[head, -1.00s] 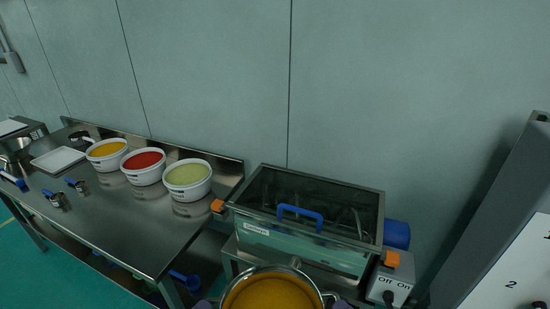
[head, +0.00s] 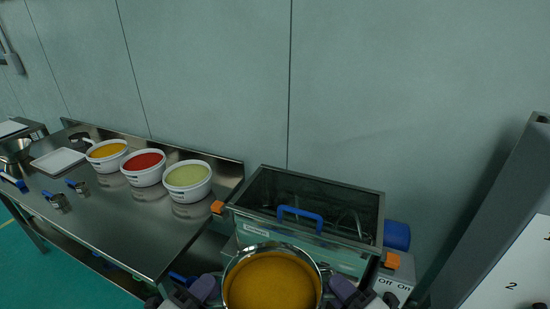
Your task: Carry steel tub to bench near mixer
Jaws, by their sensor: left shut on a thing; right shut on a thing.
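The steel tub (head: 231,267) is at the bottom middle of the head view, filled with orange-brown material. My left gripper (head: 214,287) is shut on its left side and my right gripper (head: 334,285) is shut on its right side. The tub is held in front of the mixer (head: 262,232), an open steel trough with a blue handle, and hides part of its front. The steel bench (head: 125,225) stands to the left of the mixer. The tub's underside is out of view.
White buckets of yellow (head: 107,155), red (head: 144,168) and pale green (head: 188,181) material stand along the bench's back. A white tray (head: 58,161) and small metal cups (head: 57,202) are further left. The bench's front right is clear. An Off/On switch box (head: 391,283) is right of the mixer.

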